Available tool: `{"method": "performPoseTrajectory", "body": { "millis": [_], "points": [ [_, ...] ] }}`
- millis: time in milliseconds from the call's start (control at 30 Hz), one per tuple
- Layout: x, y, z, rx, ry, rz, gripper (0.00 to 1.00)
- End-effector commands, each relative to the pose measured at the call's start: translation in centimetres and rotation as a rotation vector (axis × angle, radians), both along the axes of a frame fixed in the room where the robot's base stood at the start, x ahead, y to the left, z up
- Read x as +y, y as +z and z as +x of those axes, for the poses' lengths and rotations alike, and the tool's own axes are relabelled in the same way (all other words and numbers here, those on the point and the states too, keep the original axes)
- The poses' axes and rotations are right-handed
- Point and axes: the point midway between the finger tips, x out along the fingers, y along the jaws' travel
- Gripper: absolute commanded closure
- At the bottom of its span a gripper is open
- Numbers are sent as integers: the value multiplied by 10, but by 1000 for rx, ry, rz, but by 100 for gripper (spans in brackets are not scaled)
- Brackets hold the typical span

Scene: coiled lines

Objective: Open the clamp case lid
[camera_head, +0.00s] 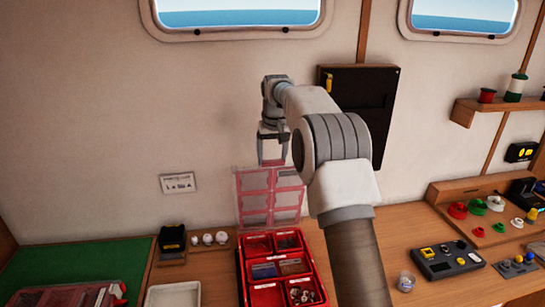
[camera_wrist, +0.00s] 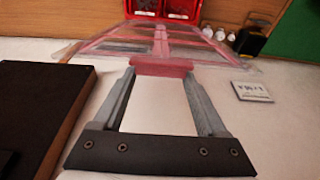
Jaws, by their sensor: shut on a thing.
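The red clamp case (camera_head: 246,284) sits on the bench with its compartments exposed, holding small parts. Its clear lid with red ribs (camera_head: 270,197) stands raised, close to upright, at the case's back edge. In the wrist view the lid (camera_wrist: 160,45) stretches away from my fingers toward the case (camera_wrist: 163,8). My gripper (camera_head: 273,162) is at the lid's top edge, in front of the wall. In the wrist view my gripper (camera_wrist: 162,70) is shut on the red front tab of the lid between its two fingers.
A dark wall panel (camera_head: 375,95) hangs right of my gripper. A black and yellow tape measure (camera_head: 172,239) and small white pots (camera_head: 208,239) stand left of the case. A white tray (camera_head: 172,295) and green mat (camera_head: 75,265) lie further left. A grey control box (camera_head: 447,259) is right.

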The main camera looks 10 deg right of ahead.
Motion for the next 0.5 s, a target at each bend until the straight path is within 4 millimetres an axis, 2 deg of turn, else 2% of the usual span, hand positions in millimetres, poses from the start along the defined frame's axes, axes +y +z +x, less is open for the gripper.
{"method": "performPoseTrajectory", "body": {
  "millis": [33,67,100,200,500],
  "points": [
    [0,-4,0,4,1,1,100],
    [0,-4,0,4,1,1,22],
    [0,-4,0,4,1,1,15],
    [0,-3,0,3,0,1,0],
    [0,3,-1,-1,0,0,0]
  ]
}}
